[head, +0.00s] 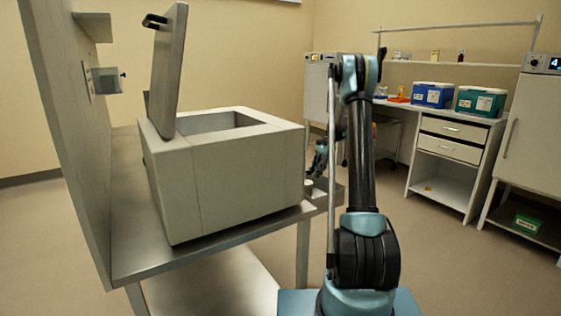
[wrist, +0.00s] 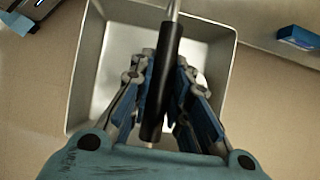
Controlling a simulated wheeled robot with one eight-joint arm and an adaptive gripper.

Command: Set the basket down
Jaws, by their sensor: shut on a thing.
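The basket is an open grey metal bin (wrist: 88,75) that fills the upper middle of the wrist view. A thin metal bar with a black grip (wrist: 163,80) crosses above it. My gripper (wrist: 170,85) is shut on this black grip, with blue fingers on both sides. In the head view the basket (head: 330,197) shows partly behind my arm, at the right end of the metal table. My gripper (head: 318,160) is above it there, partly hidden by the chest and my arm. Whether the basket touches the table is hard to tell.
A grey chest (head: 235,180) with its lid (head: 168,70) raised stands on the metal table (head: 150,250). A tall panel (head: 70,120) stands at left. At the back right is a bench (head: 450,120) with a blue box (head: 433,95) and a teal box (head: 480,102). Floor between is clear.

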